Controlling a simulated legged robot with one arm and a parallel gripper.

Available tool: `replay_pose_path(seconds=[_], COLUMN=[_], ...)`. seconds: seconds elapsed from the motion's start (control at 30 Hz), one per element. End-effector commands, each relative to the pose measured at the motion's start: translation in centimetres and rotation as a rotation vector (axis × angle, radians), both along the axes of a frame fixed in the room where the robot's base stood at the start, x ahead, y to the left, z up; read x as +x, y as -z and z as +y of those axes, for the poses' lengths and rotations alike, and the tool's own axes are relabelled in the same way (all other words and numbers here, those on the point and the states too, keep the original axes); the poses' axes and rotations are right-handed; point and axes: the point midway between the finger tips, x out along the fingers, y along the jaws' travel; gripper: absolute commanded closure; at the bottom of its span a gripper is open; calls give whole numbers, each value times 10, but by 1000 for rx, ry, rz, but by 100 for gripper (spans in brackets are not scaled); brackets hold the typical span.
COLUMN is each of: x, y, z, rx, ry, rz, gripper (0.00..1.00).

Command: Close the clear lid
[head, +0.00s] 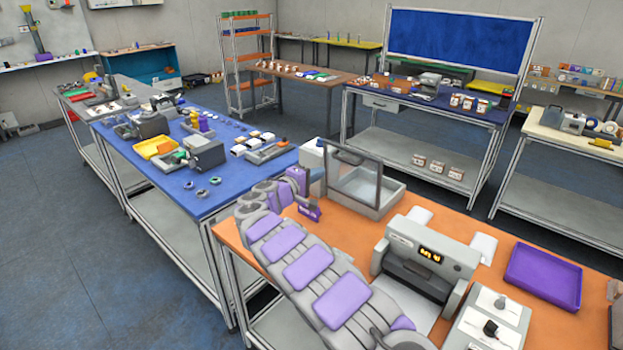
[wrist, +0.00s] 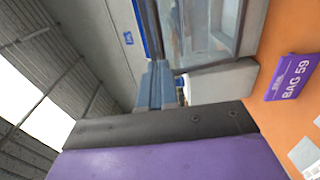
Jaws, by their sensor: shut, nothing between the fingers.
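The clear lid (head: 354,177) stands raised, nearly upright, in a grey frame on a shallow grey box (head: 383,203) on the orange table. In the wrist view, the clear panel of the lid (wrist: 205,28) fills the top middle, with a pale part of the box below it. My gripper (head: 318,184) is to the left of the lid in the head view, low over the table. In the wrist view, my gripper's fingers (wrist: 157,88) are together and empty, pointing past the lid's side. I cannot tell whether they touch the lid.
A white box (head: 312,155) with a blue label stands behind my gripper. A grey machine with a lit display (head: 430,255) and a purple tray (head: 545,276) are to the right.

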Motion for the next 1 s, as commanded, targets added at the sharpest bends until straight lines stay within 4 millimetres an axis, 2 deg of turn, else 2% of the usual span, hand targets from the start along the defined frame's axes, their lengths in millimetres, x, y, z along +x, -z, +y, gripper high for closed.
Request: replay_pose_path(seconds=[0.1,0.23,0.37,0.6,1.0], x=[17,33,46,58,60], y=[4,5,5,3,3], z=[-22,-41,-51,-60,-65], rx=[7,5,4,1,1], ry=[3,6,4,1,2], rz=[0,0,-1,-3,-1], gripper=[100,100,100,100,100])
